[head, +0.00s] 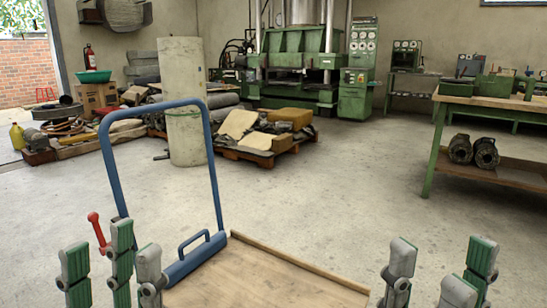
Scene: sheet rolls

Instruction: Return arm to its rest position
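My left gripper (112,260) shows at the bottom left of the head view. A cart with a blue tube handle (108,170) and a bare wooden deck (260,280) stands between the grippers. The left gripper is in front of the cart's left edge. A tall pale roll (182,130) stands upright on the floor behind the handle.
A pallet (245,157) with slabs and sacks lies beyond the cart. Clutter with a yellow jug (17,137) and boxes (97,95) fills the left. A green-legged workbench (433,150) stands at right, with machines (290,75) behind. The concrete floor (350,190) between is clear.

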